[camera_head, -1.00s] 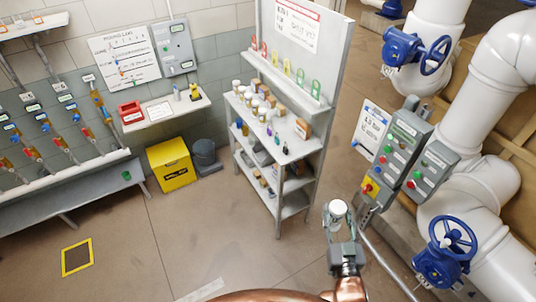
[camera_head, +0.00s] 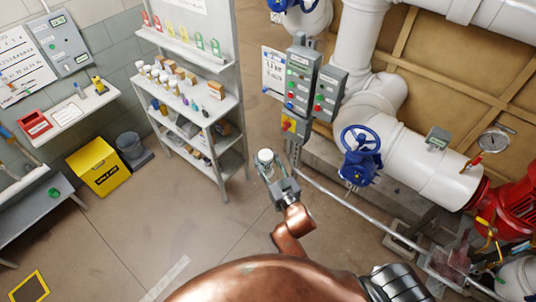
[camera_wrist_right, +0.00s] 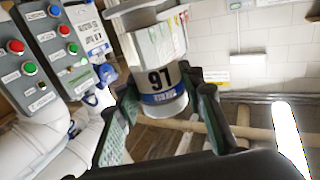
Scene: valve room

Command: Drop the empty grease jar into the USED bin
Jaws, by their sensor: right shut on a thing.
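My right gripper (camera_head: 267,168) is shut on a small jar (camera_head: 265,156) with a white top, held up in the air in front of the shelf's right side. In the right wrist view the jar (camera_wrist_right: 162,90) sits between the dark fingers and shows a "97" and a blue band. Whether it is empty cannot be seen. A yellow bin (camera_head: 100,172) with a black label stands on the floor at the left, well away from the gripper. Its lettering is too small to read surely. My left gripper is out of view.
A grey shelf (camera_head: 236,140) with several jars and boxes stands between the gripper and the yellow bin. A grey bucket (camera_head: 131,147) is beside the bin. Control boxes (camera_head: 300,78), a blue valve wheel (camera_head: 360,152) and white pipes are at the right.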

